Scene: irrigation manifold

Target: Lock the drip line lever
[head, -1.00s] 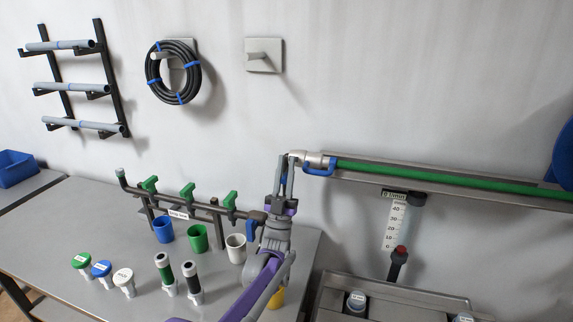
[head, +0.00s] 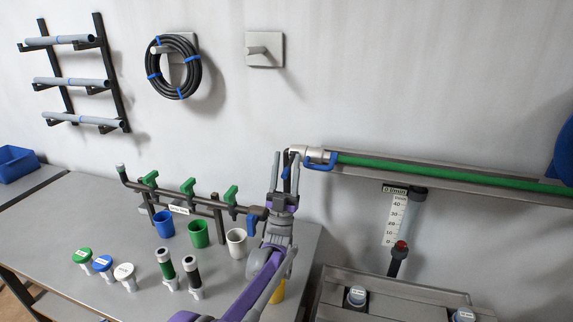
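The green drip line (head: 450,175) runs along a grey wall rail and ends at the left in a pale metal coupling (head: 309,152). A blue lever (head: 320,165) hangs on the coupling's right side. A second, dark blue lever piece (head: 287,163) is at its left end, partly hidden by my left gripper (head: 284,158). That gripper points up, its two fingers apart on either side of this piece. I cannot tell whether they touch it. The brown manifold (head: 200,204) with green valve handles and a blue handle (head: 252,222) stands left of my wrist. My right gripper is out of view.
Blue (head: 163,224), green (head: 198,234) and white (head: 236,243) cups stand under the manifold. Capped fittings stand on the grey table (head: 95,215) in front. A flow gauge (head: 397,216) is on the wall at right. The wall above the coupling is clear.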

